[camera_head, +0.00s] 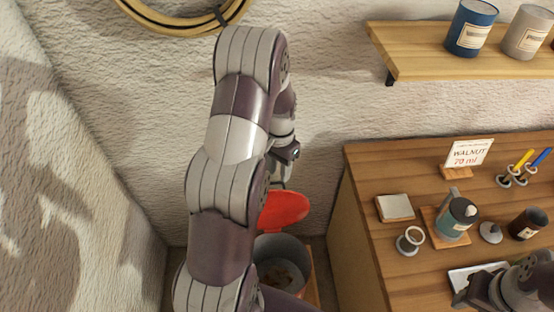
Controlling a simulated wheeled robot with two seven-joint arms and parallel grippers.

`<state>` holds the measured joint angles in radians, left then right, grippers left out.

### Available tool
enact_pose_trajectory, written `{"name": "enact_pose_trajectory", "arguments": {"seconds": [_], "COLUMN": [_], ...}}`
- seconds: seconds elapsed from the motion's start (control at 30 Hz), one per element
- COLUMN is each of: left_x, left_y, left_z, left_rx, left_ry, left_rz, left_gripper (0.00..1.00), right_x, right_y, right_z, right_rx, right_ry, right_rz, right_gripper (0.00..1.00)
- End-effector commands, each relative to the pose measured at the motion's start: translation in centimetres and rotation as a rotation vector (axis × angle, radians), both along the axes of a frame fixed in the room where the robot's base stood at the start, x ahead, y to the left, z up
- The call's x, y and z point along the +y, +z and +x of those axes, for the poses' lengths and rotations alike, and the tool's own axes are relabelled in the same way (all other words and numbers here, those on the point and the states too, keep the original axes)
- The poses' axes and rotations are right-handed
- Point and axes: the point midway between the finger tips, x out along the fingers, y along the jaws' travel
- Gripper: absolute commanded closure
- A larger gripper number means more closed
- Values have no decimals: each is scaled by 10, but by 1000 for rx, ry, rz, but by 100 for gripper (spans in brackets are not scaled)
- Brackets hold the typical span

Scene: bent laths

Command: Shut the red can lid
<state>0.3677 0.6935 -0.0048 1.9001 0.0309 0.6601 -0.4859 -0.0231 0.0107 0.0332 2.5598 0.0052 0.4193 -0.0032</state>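The red can lid (286,209) stands raised at the back of a grey can (296,248), so the can's mouth is open. Dark contents show inside the can. My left arm crosses the middle of the view and hides the left part of the lid and can. My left gripper (279,181) is just above the lid's upper edge, largely hidden by its own arm. I cannot tell whether it touches the lid or how its fingers stand. My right gripper (468,296) is at the bottom right over the bench, far from the can, its fingers unclear.
A wooden bench (362,235) at right carries a teal can, a cream block, a ring on a stand, a dark cup and a "WALNUT 70 ml" card (470,152). Walls close in behind and left of the can.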

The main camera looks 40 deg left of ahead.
Motion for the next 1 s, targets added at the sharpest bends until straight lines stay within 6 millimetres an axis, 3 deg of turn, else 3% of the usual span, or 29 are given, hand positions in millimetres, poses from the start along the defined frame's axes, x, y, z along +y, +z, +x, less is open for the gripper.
{"name": "enact_pose_trajectory", "arguments": {"seconds": [0.03,0.07,0.17,0.2,0.33,0.47,0.77,1.0], "left_x": [20,30,49,50,47,46,38,33], "left_y": [16,16,14,21,25,9,-61,-87], "left_z": [14,23,50,57,54,52,43,36], "left_rx": [6,7,-12,-27,-19,-21,-22,-21], "left_ry": [-87,-164,-448,-549,-746,-790,-789,-788], "left_rz": [-22,-40,-87,-95,-144,-150,-148,-149], "left_gripper": [64,64,64,64,64,64,64,64], "right_x": [0,0,0,0,0,0,0,0], "right_y": [27,32,27,25,23,5,-76,-65], "right_z": [0,0,0,0,0,0,0,0], "right_rx": [0,0,0,1,1,1,1,0], "right_ry": [0,0,0,0,0,0,0,0], "right_rz": [0,0,0,0,0,0,0,0], "right_gripper": [57,57,57,57,57,57,57,57]}}
